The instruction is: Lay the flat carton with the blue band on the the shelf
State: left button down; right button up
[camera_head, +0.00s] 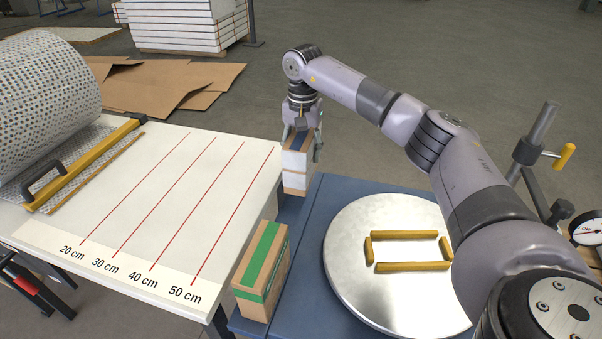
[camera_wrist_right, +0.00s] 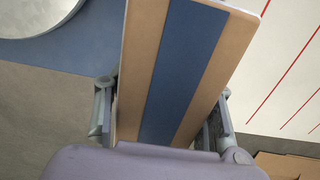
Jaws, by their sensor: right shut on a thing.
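The carton with the blue band (camera_head: 296,178) is brown with a white label and stands on edge at the far left end of the blue surface (camera_head: 308,230). I cannot tell whether its bottom touches that surface. My right gripper (camera_head: 302,142) reaches down from above and is shut on this carton. In the right wrist view, the fingers of the right gripper (camera_wrist_right: 162,112) grip both sides of the carton, and its blue band (camera_wrist_right: 188,62) runs lengthwise between them. No separate shelf can be made out with certainty. My left gripper is not in view.
A carton with a green band (camera_head: 275,290) stands at the near left of the blue surface. A round metal plate (camera_head: 350,290) with yellow bars lies to the right. A white measuring table (camera_head: 150,200) with red lines adjoins on the left, carrying a patterned roll (camera_head: 50,90).

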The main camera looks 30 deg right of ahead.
notch_tip(320, 180, down, 7)
jog(key=shift+r, duration=0.1)
dwell(0.4)
jog(key=o, duration=1.5)
jog(key=shift+f, duration=0.2)
jog(key=shift+o, duration=0.2)
jog(key=shift+r, duration=0.1)
jog(key=shift+r, duration=0.25)
notch_tip(320, 180, up, 12)
jog(key=shift+f, duration=0.15)
